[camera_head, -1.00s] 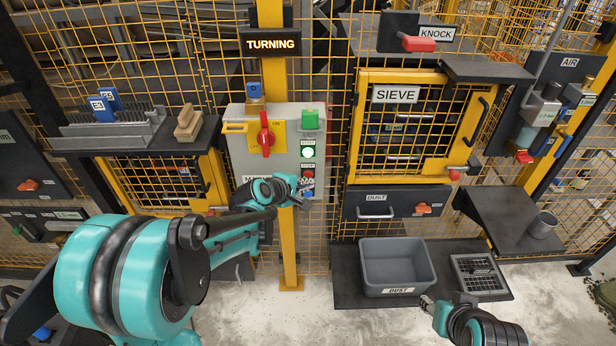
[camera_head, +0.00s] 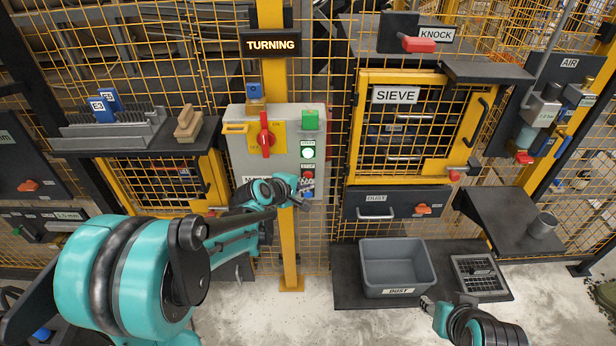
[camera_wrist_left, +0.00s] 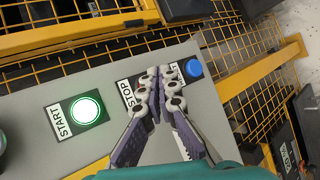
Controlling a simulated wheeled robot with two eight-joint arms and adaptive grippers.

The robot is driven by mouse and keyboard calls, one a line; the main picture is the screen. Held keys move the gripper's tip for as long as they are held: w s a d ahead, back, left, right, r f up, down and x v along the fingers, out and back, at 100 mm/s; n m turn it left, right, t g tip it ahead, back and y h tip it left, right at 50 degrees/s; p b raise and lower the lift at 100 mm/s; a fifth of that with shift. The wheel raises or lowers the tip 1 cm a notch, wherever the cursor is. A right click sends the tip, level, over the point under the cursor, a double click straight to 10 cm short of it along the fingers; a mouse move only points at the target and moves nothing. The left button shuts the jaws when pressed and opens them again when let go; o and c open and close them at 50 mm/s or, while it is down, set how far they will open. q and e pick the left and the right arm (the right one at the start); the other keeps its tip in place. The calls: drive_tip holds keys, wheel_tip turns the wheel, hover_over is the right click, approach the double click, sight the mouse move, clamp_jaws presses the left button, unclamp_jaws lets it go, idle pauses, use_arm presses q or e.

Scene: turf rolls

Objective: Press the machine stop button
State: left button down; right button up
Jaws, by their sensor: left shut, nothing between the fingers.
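The grey control box (camera_head: 235,155) is mounted on a yellow post under the TURNING sign. The stop button (camera_head: 308,174) is the small red one below the lit green-white start button (camera_head: 308,153). My left gripper (camera_head: 306,186) is shut and empty at the box's lower right, right by the stop button. In the left wrist view its closed fingertips (camera_wrist_left: 158,76) lie over the STOP label plate (camera_wrist_left: 125,88) and hide most of the button; I cannot tell whether they touch it. The start button glows (camera_wrist_left: 85,109). My right gripper (camera_head: 430,305) is low, away from the box; its jaws are unclear.
A blue button (camera_wrist_left: 193,68) sits just beyond the fingertips. Yellow mesh fencing surrounds the box.

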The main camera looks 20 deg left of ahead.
use_arm(q)
drive_tip(key=shift+w, duration=0.1)
idle(0.3)
drive_tip(key=shift+w+a, duration=0.1)
drive_tip(key=shift+w, duration=0.25)
drive_tip(key=shift+w+a, duration=0.15)
drive_tip(key=shift+w, duration=0.25)
idle(0.6)
drive_tip(key=shift+s, duration=0.15)
drive_tip(key=shift+s+d, duration=0.25)
drive_tip(key=shift+s, duration=0.45)
drive_tip(key=shift+s+d, duration=0.25)
drive_tip(key=shift+s, duration=0.55)
drive_tip(key=shift+s+d, duration=0.2)
drive_tip(key=shift+s, duration=0.6)
drive_tip(key=shift+s+d, duration=0.25)
drive_tip(key=shift+s, duration=0.55)
